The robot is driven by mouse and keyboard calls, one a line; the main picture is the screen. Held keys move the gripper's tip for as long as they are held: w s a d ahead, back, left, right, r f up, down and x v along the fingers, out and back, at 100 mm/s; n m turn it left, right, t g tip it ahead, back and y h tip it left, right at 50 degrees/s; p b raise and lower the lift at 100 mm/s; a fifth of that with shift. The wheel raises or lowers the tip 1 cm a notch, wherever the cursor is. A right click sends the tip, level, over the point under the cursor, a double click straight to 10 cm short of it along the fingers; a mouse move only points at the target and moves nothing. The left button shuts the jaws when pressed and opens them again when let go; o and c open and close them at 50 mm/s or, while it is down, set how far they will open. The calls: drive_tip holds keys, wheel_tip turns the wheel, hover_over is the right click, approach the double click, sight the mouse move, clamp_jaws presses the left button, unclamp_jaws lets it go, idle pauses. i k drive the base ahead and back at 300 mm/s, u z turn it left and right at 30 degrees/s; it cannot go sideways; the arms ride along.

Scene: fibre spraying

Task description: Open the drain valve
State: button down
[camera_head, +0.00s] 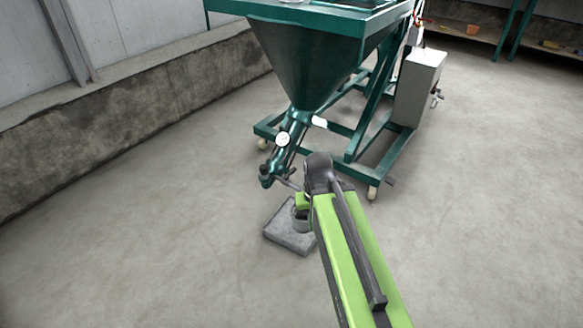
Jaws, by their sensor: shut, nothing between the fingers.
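The green hopper machine (312,65) stands on a wheeled frame in the upper middle. A sloping green outlet pipe (278,160) with a round white gauge (283,139) runs down from its cone. The drain valve (267,178) seems to be at the pipe's lower end; a thin grey bar, perhaps its lever, reaches from there towards my wrist. My gripper (300,214) is small in view just right of and below the pipe end, partly hidden by my arm. It looks shut and empty. I cannot tell whether it touches the bar.
A grey slab (290,238) lies on the floor below my gripper. A grey control box (419,88) stands on the machine's right side, with frame legs and wheels nearby. A low concrete wall (130,115) runs along the left. The floor in front and to the right is clear.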

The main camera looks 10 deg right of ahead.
sight(285, 177)
drive_tip(key=u, duration=0.7)
drive_tip(key=i, duration=1.15)
drive_tip(key=u, duration=0.3)
